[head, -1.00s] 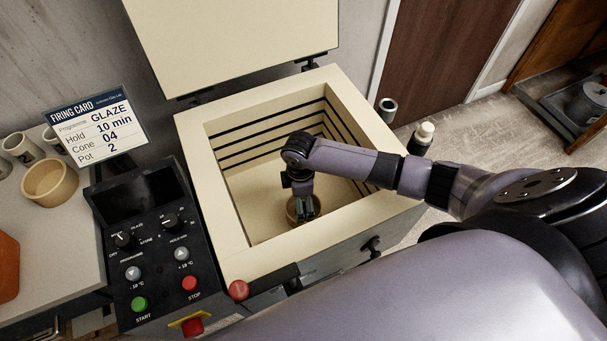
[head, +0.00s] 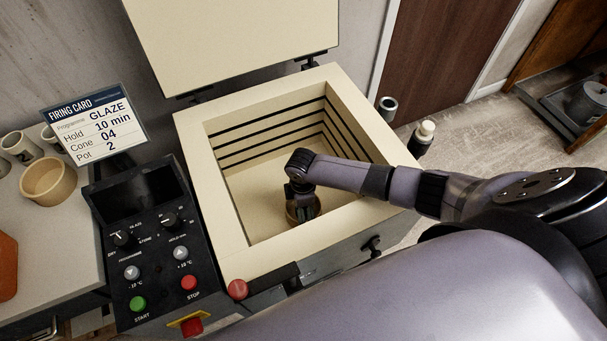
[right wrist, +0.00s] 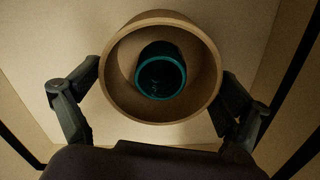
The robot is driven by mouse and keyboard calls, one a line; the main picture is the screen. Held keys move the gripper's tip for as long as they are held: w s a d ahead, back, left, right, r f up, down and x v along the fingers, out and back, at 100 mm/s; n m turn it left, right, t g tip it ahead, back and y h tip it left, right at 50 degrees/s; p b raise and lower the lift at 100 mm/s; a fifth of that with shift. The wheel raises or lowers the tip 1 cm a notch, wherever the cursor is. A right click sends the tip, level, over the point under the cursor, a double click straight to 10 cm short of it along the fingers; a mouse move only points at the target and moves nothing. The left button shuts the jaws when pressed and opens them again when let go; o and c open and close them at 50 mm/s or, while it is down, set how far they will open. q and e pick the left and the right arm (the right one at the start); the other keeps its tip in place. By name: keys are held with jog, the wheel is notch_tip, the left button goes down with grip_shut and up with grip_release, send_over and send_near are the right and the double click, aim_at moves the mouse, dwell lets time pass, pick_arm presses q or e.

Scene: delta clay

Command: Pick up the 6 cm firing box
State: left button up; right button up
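The firing box (right wrist: 203,72) is a round tan, open-topped pot on the kiln floor, seen from above in the right wrist view. A glossy teal cup (right wrist: 161,78) stands inside it. My right gripper (right wrist: 162,84) is low over the box, its two fingers spread on either side of the wall. The fingertips are partly hidden behind the box, so I cannot tell whether they touch it. In the head view the right gripper (head: 301,212) reaches down into the kiln (head: 195,160) and covers most of the box. My left gripper is not in view.
The kiln walls surround the right gripper, and its lid (head: 235,40) stands open behind. A control panel (head: 150,245) and a firing card (head: 97,125) are to the left. Another tan pot (head: 48,183) and several cups stand on the left counter.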

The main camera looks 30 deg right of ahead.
jog(key=c, duration=0.8)
jog(key=shift+c, duration=0.2)
jog(key=shift+r, duration=0.15)
